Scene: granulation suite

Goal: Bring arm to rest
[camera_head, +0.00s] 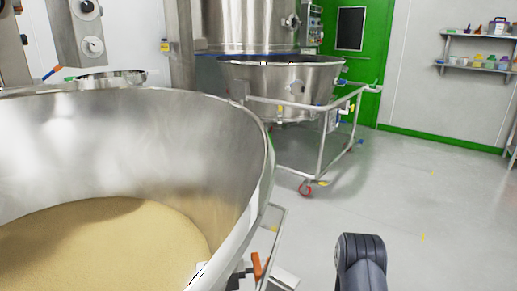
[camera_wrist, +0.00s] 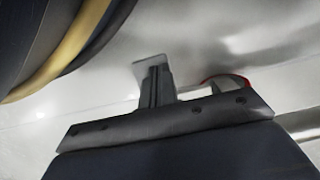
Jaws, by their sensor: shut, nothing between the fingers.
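My gripper (camera_wrist: 155,82) shows in the wrist view as two narrow dark fingers together, beyond the dark bar at the bottom. It is shut and I see nothing held in it. A dark grey rounded link of my arm (camera_head: 362,258) stands up at the bottom of the head view, right of the large steel bowl (camera_head: 262,165). My gripper is not visible in the head view, so its exact place beside the bowl is unclear.
The near bowl holds tan powder (camera_head: 110,240). A second steel bowl (camera_head: 290,78) stands on a wheeled frame (camera_head: 318,165) farther back. Shelves (camera_head: 475,70) hang at the right. The grey floor (camera_head: 440,210) at the right is clear. A dark and yellow curved shape fills the wrist view's upper left.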

